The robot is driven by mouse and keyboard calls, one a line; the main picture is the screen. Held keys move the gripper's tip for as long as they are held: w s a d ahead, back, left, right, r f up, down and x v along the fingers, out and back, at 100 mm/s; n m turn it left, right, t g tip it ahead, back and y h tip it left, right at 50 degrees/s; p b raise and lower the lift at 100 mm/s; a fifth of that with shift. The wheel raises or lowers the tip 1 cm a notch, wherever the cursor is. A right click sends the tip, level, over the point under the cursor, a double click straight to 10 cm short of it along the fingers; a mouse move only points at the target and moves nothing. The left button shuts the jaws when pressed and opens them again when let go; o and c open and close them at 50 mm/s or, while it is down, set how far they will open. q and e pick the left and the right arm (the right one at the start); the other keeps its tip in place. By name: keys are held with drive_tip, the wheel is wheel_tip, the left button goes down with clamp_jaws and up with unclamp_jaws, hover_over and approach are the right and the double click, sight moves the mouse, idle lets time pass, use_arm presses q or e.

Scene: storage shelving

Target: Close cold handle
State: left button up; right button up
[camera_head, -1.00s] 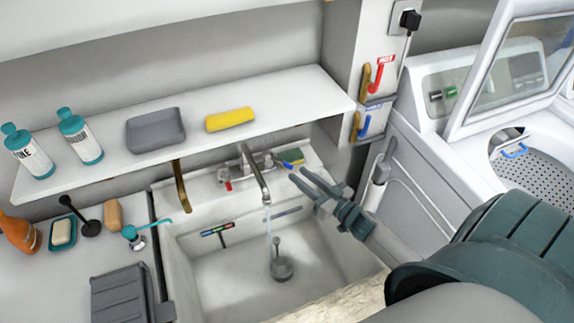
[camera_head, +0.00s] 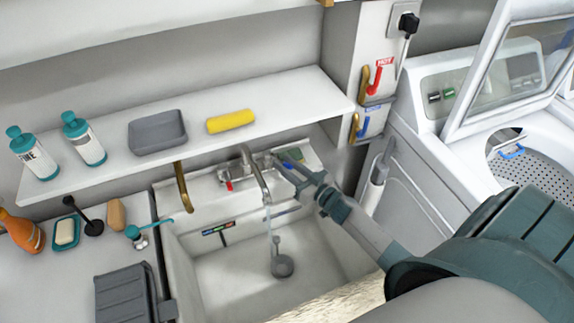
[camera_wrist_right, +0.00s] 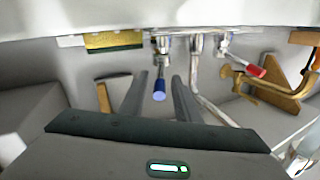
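The cold handle (camera_wrist_right: 159,92) has a blue tip and shows in the right wrist view between the two fingers of my right gripper (camera_wrist_right: 157,97). The fingers are apart; I cannot tell whether either touches the handle. In the head view my right gripper (camera_head: 283,169) is at the right side of the faucet (camera_head: 258,178) and largely hides the cold handle. A thin water stream (camera_head: 268,216) runs from the spout. The hot handle, red-tipped (camera_head: 229,186), is at the faucet's left; it also shows in the right wrist view (camera_wrist_right: 255,72). My left gripper is not in view.
The sink basin (camera_head: 215,270) lies below the faucet. A white shelf (camera_head: 290,95) hangs above it. A green-yellow sponge (camera_wrist_right: 113,41) lies beside the faucet.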

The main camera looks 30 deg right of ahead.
clamp_jaws()
drive_tip(key=shift+a+m+h, duration=0.25)
drive_tip(key=shift+m+h, duration=0.15)
drive_tip(key=shift+h, duration=0.1)
drive_tip(key=shift+a+r+m+h+b, duration=0.15)
drive_tip(key=shift+a+m+h, duration=0.5)
drive_tip(key=shift+h, duration=0.5)
drive_tip(key=shift+a+f+m+h+b, duration=0.1)
drive_tip(key=shift+a+m+h, duration=0.3)
drive_tip(key=shift+m+h, duration=0.55)
drive_tip(key=shift+a+r+m+h+b, duration=0.15)
drive_tip(key=shift+a+m+h, duration=0.4)
drive_tip(key=shift+h, duration=0.75)
drive_tip(key=shift+f, duration=0.1)
unclamp_jaws()
